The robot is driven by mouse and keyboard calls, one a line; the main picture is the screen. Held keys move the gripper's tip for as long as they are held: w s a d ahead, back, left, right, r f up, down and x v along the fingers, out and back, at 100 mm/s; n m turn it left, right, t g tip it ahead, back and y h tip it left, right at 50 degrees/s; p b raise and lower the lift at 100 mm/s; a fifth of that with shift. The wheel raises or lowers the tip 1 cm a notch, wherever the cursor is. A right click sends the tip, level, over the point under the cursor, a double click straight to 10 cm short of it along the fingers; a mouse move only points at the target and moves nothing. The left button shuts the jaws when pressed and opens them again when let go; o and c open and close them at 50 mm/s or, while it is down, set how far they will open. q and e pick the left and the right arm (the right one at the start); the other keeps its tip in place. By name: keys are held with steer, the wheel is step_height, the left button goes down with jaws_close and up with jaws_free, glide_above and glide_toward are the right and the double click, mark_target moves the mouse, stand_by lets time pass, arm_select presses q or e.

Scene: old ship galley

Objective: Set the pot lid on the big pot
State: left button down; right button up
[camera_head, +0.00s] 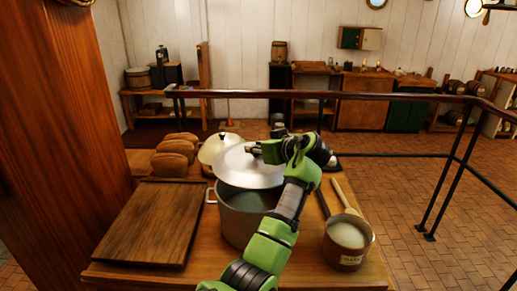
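The big pot (237,222) is a grey metal pot standing on the wooden table, with a side handle on its left. Its opening partly shows below the lid. The pot lid (240,171) is a round, pale metal disc, tilted above the pot and apart from its front rim. My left gripper (256,151) reaches over from the right and appears shut on the lid's knob, which it largely hides. My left arm covers the right side of the pot. My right gripper is not in view.
A cutting board (152,222) lies left of the pot. Bread loaves (174,158) and a cream lidded pot (211,150) stand behind. A copper saucepan (345,257) with pale contents and a wooden spoon (344,196) are at the right. A railing (390,96) runs behind the table.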

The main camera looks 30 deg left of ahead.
arm_select(q)
steer(key=shift+f, duration=0.45)
steer(key=shift+f+b, duration=0.7)
steer(key=shift+f, duration=0.05)
step_height(320, 180, down, 3)
steer(key=shift+f+b, duration=0.2)
steer(key=shift+b, duration=0.85)
steer(key=shift+f+b, duration=0.35)
steer(key=shift+f, duration=0.1)
steer(key=shift+d, duration=0.1)
steer(key=shift+f+b, duration=0.55)
steer(key=shift+b, duration=0.05)
